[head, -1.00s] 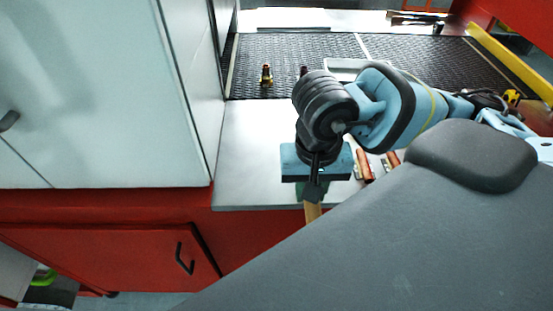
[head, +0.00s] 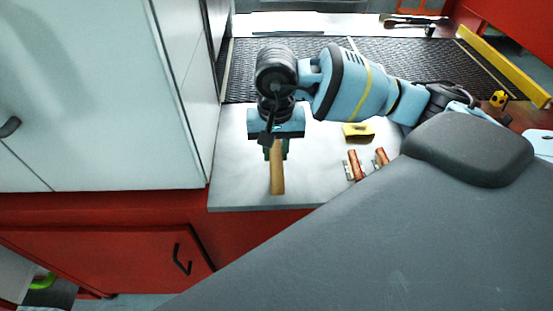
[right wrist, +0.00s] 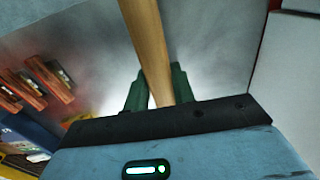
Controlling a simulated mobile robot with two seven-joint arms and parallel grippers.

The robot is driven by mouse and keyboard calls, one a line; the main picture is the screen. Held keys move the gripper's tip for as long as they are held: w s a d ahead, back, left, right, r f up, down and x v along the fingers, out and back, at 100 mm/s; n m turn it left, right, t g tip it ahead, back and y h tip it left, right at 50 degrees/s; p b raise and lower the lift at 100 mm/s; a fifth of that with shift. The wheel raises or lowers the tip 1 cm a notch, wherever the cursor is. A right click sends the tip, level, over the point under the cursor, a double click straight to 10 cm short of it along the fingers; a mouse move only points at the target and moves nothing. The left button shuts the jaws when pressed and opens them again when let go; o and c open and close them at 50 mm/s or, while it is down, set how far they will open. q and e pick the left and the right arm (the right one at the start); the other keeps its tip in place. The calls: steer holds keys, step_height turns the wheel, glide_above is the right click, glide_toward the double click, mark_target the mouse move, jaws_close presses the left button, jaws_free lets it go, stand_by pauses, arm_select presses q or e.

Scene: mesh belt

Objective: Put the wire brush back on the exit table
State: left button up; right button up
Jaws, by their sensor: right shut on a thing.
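My right gripper (head: 276,150) is shut on the wooden handle of the wire brush (head: 277,178). The handle points toward the front edge of the pale exit table (head: 235,165), and the brush's other end is hidden behind the gripper and wrist. In the right wrist view the handle (right wrist: 146,38) runs up from between the green fingers (right wrist: 155,90), with the grey table surface behind it. I cannot tell whether the brush touches the table. My left gripper is not in view.
A white cabinet (head: 90,100) stands at left.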

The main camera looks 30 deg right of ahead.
mark_target(276, 161)
steer(key=shift+s+f, duration=0.1)
steer(key=shift+f, duration=1.6)
steer(key=shift+f, duration=0.2)
steer(key=o, duration=1)
step_height(276, 161, up, 12)
steer(key=shift+r, duration=0.2)
